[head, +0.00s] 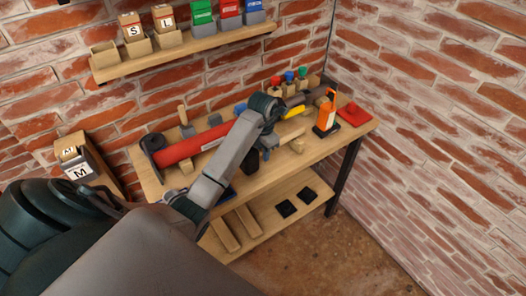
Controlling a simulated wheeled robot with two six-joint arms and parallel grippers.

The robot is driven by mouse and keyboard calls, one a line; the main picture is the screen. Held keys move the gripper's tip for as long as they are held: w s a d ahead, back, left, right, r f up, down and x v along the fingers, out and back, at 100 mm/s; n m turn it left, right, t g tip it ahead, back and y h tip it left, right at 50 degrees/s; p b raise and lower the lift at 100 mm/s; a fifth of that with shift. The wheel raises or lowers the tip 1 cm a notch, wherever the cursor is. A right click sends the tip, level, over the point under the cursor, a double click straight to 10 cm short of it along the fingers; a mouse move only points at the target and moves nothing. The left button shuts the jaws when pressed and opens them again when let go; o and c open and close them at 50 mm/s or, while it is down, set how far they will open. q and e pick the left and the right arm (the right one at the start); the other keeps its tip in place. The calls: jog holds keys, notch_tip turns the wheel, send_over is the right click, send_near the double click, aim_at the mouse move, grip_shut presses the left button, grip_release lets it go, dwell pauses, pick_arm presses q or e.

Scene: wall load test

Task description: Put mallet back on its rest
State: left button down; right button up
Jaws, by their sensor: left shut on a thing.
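My left arm reaches over the wooden workbench (336,146), and my left gripper (266,151) is low over its front part, small and partly hidden by my own wrist. It is shut on what looks like the mallet, whose pale wooden handle (291,134) sticks out to the right. A dark shape (250,162) just left of the gripper may be the mallet's head. A small wooden block (297,146) under the handle's right end may be part of the rest; I cannot tell whether they touch. My right gripper is not in view.
A large red cylinder (190,149) lies on the bench's left. An orange tool (326,116) stands upright right of the handle, near a red item (352,113). Red, blue and green-topped items (289,77) stand behind. A wall shelf (180,52) holds boxes above; a lower shelf (262,222) lies beneath.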

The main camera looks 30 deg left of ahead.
pick_arm(q)
jog(key=shift+f+b, duration=0.3)
jog(key=shift+b, duration=0.05)
jog(key=c, duration=1.4)
grip_release()
jog(key=shift+r, duration=0.1)
jog(key=shift+c, duration=0.2)
jog(key=shift+o, duration=1.4)
jog(key=o, duration=0.6)
jog(key=shift+o, duration=0.2)
